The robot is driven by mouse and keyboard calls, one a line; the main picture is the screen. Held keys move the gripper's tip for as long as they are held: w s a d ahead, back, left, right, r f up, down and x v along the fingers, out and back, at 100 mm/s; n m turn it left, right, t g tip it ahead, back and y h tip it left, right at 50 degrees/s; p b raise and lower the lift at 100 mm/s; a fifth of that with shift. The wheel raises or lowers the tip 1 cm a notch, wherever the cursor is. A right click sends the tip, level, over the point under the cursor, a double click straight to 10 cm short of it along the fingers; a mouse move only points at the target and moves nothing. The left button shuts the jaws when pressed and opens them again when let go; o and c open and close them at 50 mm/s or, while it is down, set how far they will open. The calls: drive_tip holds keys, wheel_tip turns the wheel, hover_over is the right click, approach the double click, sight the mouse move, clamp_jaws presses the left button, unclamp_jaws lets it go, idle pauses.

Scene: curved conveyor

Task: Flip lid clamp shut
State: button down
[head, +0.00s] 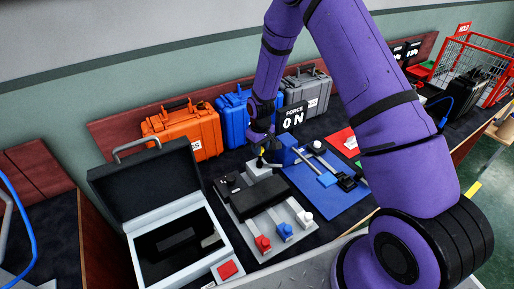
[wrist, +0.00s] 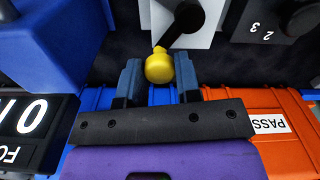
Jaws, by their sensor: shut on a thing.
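A lever with a yellow knob (wrist: 159,67) and a black arm (wrist: 183,22) is mounted on a light grey block (wrist: 155,15). I take it for the lid clamp, though no label shows. In the head view the grey block (head: 265,170) stands at the back of the grey fixture board. My gripper (wrist: 159,78) has its two dark blue fingers on either side of the yellow knob, shut on it. In the head view my gripper (head: 261,143) is small and partly dark, above the block. The lever's exact angle is hard to tell.
An open case (head: 130,188) with a raised dark lid stands at left. The fixture board (head: 262,243) carries red, blue and white knobs. A blue board (head: 318,203) lies right of it. Orange (head: 182,135), blue and grey cases and a force display (head: 292,117) stand behind.

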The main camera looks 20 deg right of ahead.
drive_tip(key=m, duration=0.1)
drive_tip(key=d+m, duration=0.1)
drive_tip(key=shift+s+m, duration=0.3)
drive_tip(key=shift+m, duration=0.1)
drive_tip(key=shift+s+d+m, duration=0.25)
drive_tip(key=shift+s+m, duration=0.2)
drive_tip(key=shift+m, duration=0.9)
drive_tip(key=shift+s+d+m, duration=0.3)
drive_tip(key=shift+s+m, duration=0.1)
drive_tip(key=shift+m, duration=1)
drive_tip(key=shift+s+d+m, duration=0.25)
drive_tip(key=shift+s+m, duration=0.2)
drive_tip(key=shift+m, duration=0.9)
drive_tip(key=c, duration=0.8)
unclamp_jaws()
wheel_tip(320, 180, up, 11)
